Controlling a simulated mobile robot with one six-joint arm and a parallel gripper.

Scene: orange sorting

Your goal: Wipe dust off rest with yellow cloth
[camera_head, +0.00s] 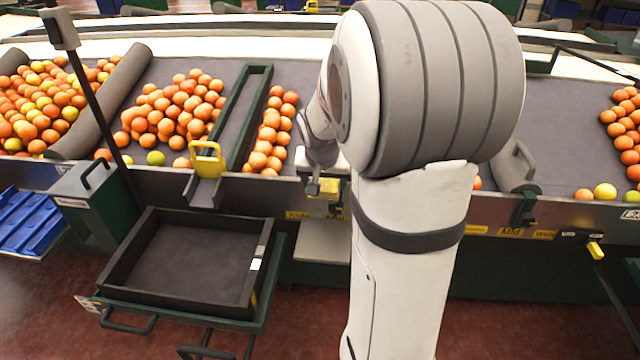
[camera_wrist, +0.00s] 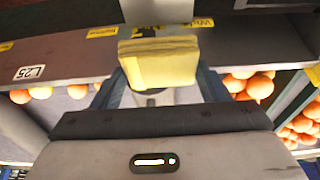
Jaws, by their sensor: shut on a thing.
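My gripper (camera_wrist: 160,84) is shut on a folded yellow cloth (camera_wrist: 158,62), which sticks out beyond the fingers in the wrist view. In the head view the yellow cloth (camera_head: 330,187) shows small beside my wrist, in front of the conveyor's front rail. A pale grey plate (camera_head: 323,241), which looks like the rest, juts out below the rail, under the cloth. A pale plate (camera_wrist: 158,10) at the top edge of the wrist view seems to be the same one, apart from the cloth. I cannot make out dust on it. My arm hides the area to its right.
Oranges lie in lanes on the grey belt (camera_head: 240,85) behind the rail. A dark, empty tray (camera_head: 190,262) stands on a green stand at left. A yellow-handled gate (camera_head: 207,160) and a grey roller (camera_head: 515,165) flank my arm. Blue crates (camera_head: 30,222) are far left.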

